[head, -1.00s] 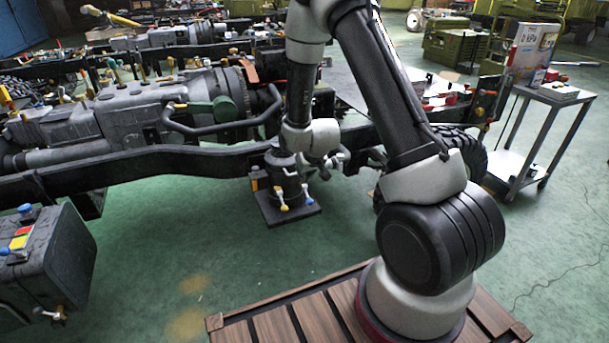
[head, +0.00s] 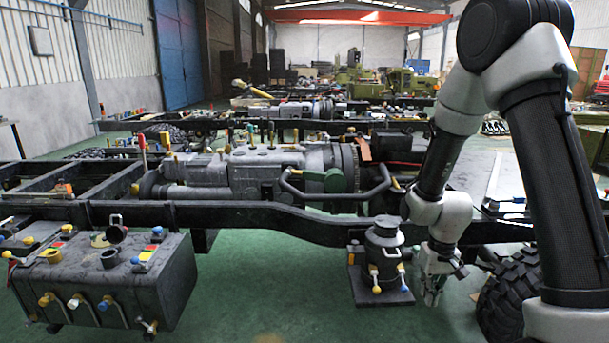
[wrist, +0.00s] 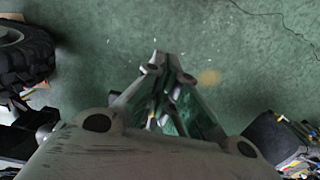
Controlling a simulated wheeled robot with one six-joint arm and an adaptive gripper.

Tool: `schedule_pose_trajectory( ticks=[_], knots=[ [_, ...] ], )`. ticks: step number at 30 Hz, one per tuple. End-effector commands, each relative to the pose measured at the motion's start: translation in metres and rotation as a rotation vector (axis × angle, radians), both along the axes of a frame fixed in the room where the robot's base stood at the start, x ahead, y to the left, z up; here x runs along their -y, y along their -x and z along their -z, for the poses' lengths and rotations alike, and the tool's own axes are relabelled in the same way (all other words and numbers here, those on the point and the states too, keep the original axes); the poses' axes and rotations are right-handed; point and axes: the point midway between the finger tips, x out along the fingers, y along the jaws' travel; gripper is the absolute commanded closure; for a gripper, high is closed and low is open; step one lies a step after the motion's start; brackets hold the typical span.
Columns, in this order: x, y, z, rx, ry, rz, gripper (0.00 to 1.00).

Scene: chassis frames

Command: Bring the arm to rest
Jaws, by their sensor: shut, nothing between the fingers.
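My gripper (head: 432,290) hangs at the end of my folded arm in the head view, fingers pointing down, just right of a dark cylindrical unit on a square plate. In the wrist view my gripper (wrist: 168,62) is shut and empty over the green floor. The arm rises on the right side of the head view and bends down at the elbow near the top. No object is held.
A dark chassis frame (head: 250,213) with a grey gearbox (head: 250,172) runs across the view. The cylindrical unit (head: 384,262) stands near my gripper. A tank (head: 110,283) sits at left, a tyre (head: 505,295) at right. Green floor (head: 260,260) is open between.

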Motion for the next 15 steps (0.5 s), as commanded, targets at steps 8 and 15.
schedule_pose_trajectory(
  ticks=[8,15],
  knots=[
    [0.013,0.072,-0.122,-0.060,0.002,-0.008,1.00],
    [0.027,0.140,-0.209,0.013,0.015,-0.001,1.00]
  ],
)
